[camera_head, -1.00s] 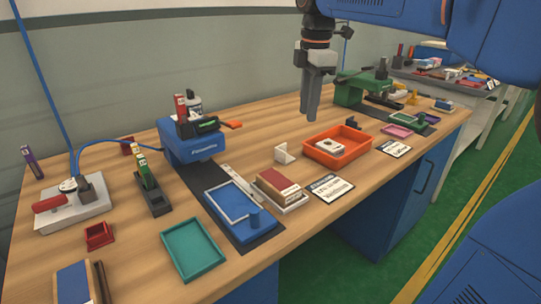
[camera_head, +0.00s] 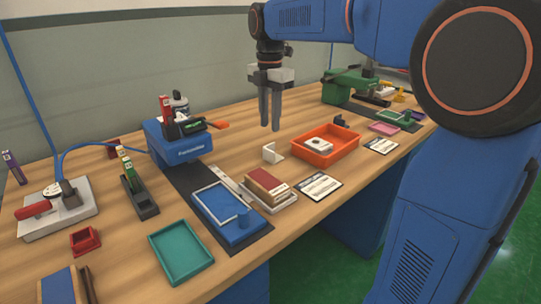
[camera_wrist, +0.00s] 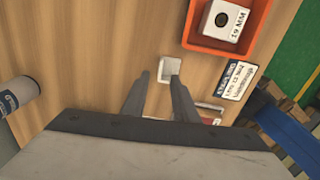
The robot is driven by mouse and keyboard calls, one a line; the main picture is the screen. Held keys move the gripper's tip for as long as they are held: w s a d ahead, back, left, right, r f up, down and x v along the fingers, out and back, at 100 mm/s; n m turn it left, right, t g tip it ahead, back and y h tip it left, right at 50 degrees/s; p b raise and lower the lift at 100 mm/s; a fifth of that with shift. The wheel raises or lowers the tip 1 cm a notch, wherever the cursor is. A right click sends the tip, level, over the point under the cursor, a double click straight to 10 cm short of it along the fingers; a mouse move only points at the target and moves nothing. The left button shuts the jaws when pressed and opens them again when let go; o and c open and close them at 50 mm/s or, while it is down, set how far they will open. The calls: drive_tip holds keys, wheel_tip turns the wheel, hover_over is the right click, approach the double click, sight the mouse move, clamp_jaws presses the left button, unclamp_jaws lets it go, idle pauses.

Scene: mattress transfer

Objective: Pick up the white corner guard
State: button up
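The white corner guard (camera_head: 272,153) is a small L-shaped piece standing on the wooden bench, just left of the orange tray. My gripper (camera_head: 270,127) points down above the bench near the guard, with two grey fingers apart and nothing between them. In the wrist view the corner guard (camera_wrist: 169,66) lies just beyond the open fingertips (camera_wrist: 161,76). The fingers are not touching it.
The orange tray (camera_head: 304,147) holds a white block. A red-brown block (camera_head: 267,183) on a white tray sits in front of the guard. A labelled card (camera_head: 318,186) lies to its right. The blue machine (camera_head: 178,143) stands to the left. Bare wood surrounds the guard at the back.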

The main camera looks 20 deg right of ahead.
sight(272, 144)
drive_tip(key=shift+w+d+f, duration=0.1)
drive_tip(key=shift+d+f, duration=0.1)
drive_tip(key=shift+f, duration=1.95)
drive_tip(key=shift+d+f, duration=0.15)
drive_tip(key=shift+f, duration=2)
clamp_jaws()
